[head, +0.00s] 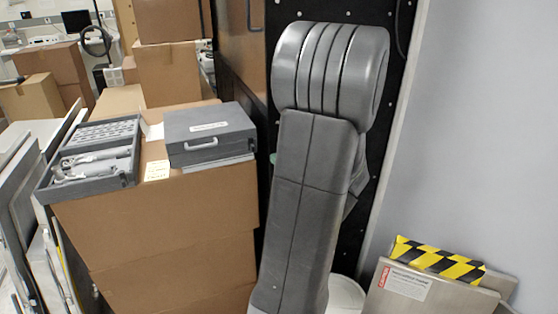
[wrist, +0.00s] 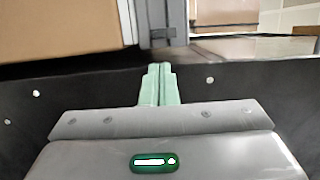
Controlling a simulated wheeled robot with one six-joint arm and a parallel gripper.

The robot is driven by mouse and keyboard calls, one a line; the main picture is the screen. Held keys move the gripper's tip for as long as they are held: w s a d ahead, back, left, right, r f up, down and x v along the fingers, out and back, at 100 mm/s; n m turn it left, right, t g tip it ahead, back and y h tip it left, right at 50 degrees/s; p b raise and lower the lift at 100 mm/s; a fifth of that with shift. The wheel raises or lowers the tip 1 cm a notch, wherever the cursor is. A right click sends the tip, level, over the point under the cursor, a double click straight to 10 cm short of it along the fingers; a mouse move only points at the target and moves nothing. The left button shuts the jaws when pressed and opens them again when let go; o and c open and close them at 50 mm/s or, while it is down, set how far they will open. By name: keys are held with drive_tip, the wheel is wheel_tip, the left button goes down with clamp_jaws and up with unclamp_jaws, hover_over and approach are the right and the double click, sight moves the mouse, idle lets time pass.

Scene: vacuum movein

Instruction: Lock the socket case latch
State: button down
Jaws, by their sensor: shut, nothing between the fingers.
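A closed grey case (head: 210,134) with a pale handle and a white label sits on a cardboard box stack in the head view. Its latch is too small to tell. My gripper (wrist: 160,68) shows pale green fingers pressed together with nothing between them in the wrist view. In the head view my arm hides most of the gripper; a small pale green part shows just right of the case. I cannot tell from this whether it touches the case. A grey upright piece (wrist: 165,22) stands beyond the fingertips in the wrist view; I cannot tell what it belongs to.
An open grey tray (head: 126,176) with metal tools lies left of the case on the cardboard stack (head: 170,230). More cartons (head: 168,70) stand behind. A black panel and pale wall are at the right, with a yellow-black striped block (head: 438,260) low down.

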sight(252, 145)
drive_tip(key=p+x, duration=0.1)
drive_tip(key=x, duration=0.6)
drive_tip(key=shift+w+p, duration=0.1)
drive_tip(key=shift+p, duration=0.2)
drive_tip(key=shift+a, duration=0.15)
drive_tip(key=a+b, duration=0.1)
drive_tip(key=s+a+b, duration=0.1)
drive_tip(key=a+b, duration=0.1)
